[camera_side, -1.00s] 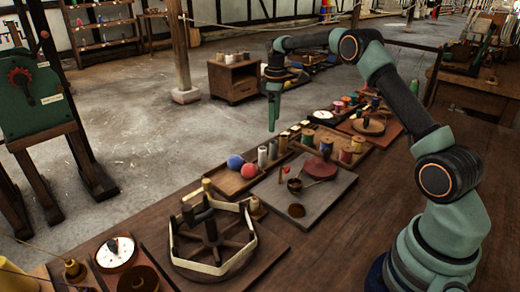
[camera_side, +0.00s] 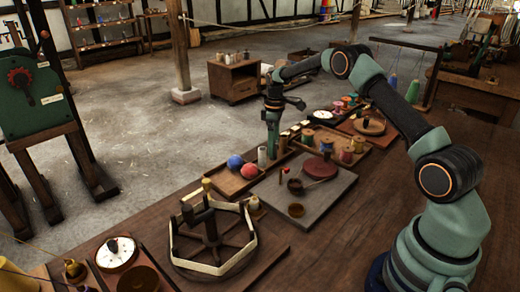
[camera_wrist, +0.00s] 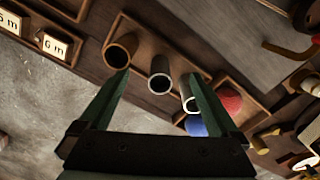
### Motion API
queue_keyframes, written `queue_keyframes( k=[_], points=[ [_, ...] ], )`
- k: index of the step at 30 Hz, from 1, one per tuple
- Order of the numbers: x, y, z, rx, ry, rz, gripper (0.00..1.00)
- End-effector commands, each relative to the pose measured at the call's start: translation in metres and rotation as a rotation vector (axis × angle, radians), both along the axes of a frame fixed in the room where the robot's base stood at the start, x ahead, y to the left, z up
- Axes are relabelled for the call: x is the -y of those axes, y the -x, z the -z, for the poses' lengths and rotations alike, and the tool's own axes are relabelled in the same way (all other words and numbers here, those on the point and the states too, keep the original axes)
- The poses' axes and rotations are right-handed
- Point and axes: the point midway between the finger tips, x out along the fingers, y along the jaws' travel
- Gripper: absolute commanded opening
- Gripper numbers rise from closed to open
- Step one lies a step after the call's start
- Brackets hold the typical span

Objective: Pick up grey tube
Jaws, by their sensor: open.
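The grey tube (camera_wrist: 160,76) stands upright in a wooden tray, its open top facing the wrist camera. In the wrist view it shows between the fingertips of my open gripper (camera_wrist: 158,76), clear of both. A brown tube (camera_wrist: 121,50) stands to its left and a white tube (camera_wrist: 190,100) to its right, close to the right finger. In the side view my gripper (camera_side: 272,155) is down at the tube row and mostly hides the grey tube. The white tube (camera_side: 262,156) shows just left of the fingers.
The tray (camera_side: 226,183) also holds a red ball (camera_side: 235,162) and a blue ball (camera_side: 249,171). A grey board (camera_side: 335,190) with small items lies to the right. Small number blocks (camera_wrist: 57,44) sit at the upper left of the wrist view.

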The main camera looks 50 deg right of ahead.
Motion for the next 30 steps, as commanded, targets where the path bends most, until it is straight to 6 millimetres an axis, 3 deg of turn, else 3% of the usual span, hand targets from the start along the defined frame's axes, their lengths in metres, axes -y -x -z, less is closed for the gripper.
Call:
queue_keyframes(
  k=[4, 9, 12, 19, 30],
  points=[
    [0.0, 0.0, 0.0, 0.0, 0.0, 0.0, 0.97],
    [0.0, 0.0, 0.0, 0.0, 0.0, 0.0, 0.32],
    [0.0, 0.0, 0.0, 0.0, 0.0, 0.0, 0.02],
    [0.0, 0.0, -0.006, 0.001, 0.0, 0.0, 0.01],
    [0.0, -0.001, -0.04, 0.003, 0.001, 0.0, 0.01]
  ],
)
